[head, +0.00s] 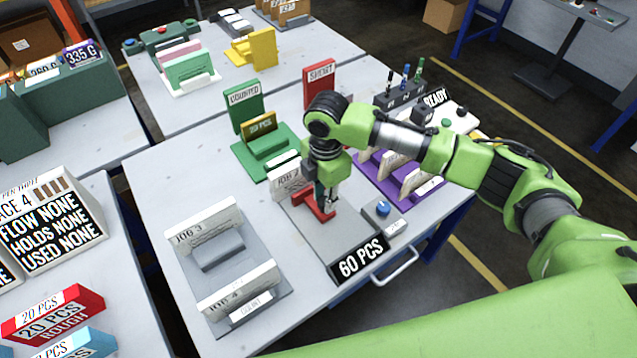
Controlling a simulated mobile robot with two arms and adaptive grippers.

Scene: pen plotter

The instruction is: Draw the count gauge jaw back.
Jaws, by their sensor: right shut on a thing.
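The count gauge (333,240) is a grey plate on the near table with a black "60 PCS" display (362,258) at its front. Its red jaw (313,207) stands on the plate in front of a white pack (287,180) marked JOB 2. My right gripper (328,203) points down at the jaw and is shut on it. The gripper hides part of the jaw, so I cannot tell whether the jaw touches the pack. My left gripper is not in view.
A grey rack (262,262) with JOB 3 and JOB 4 packs stands left of the gauge. A green COUNTED tray (265,170) and red SHORT sign (319,84) are behind. A purple tray (372,178) and a blue button (383,208) are at right.

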